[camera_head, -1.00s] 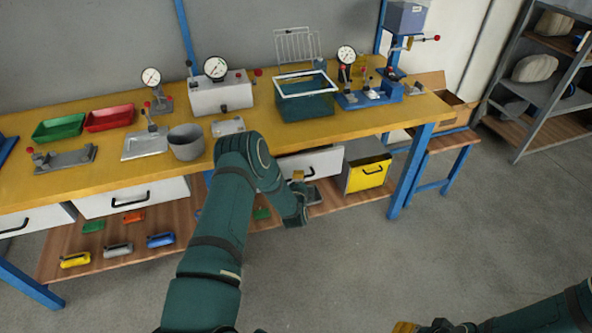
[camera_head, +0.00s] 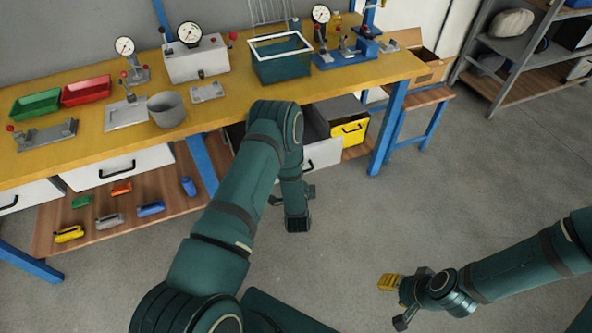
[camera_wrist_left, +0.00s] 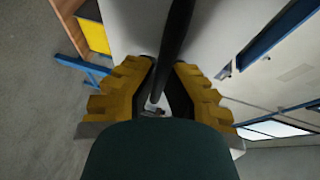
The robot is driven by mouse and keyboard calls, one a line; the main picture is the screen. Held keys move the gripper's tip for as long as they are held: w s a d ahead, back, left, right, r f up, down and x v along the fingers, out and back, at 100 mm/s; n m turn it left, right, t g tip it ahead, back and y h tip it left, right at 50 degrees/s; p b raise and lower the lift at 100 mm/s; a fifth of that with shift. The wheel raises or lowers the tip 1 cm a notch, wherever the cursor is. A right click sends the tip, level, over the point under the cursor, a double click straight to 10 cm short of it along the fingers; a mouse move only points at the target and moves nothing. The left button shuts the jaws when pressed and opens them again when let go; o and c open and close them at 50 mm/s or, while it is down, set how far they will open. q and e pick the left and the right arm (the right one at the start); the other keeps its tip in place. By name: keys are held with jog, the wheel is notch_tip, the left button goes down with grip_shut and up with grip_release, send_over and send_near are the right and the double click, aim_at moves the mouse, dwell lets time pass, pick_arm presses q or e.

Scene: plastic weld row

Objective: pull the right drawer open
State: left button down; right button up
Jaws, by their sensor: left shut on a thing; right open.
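The right drawer (camera_head: 322,154) has a white front and sticks out from under the right part of the yellow workbench. Its grey inside (camera_head: 313,123) shows, so it stands at least partly open. In the left wrist view, my left gripper (camera_wrist_left: 163,82) has its yellow fingers on either side of a dark handle bar (camera_wrist_left: 178,35) in front of the pale drawer front (camera_wrist_left: 132,25). It is shut on that handle. In the head view my left arm hides these fingers and the handle. My right gripper (camera_head: 387,283) is open and empty over the floor.
A yellow bin (camera_head: 350,131) stands right of the drawer, near a blue bench leg (camera_head: 388,130). A green crate (camera_head: 282,62), gauges and trays stand on the bench (camera_head: 220,107). The grey floor (camera_head: 440,190) is clear in front.

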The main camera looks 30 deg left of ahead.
pick_arm(q)
jog(key=shift+d, duration=0.15)
jog(key=c, duration=1)
grip_release()
jog(key=shift+w, duration=0.1)
jog(key=v, duration=1.2)
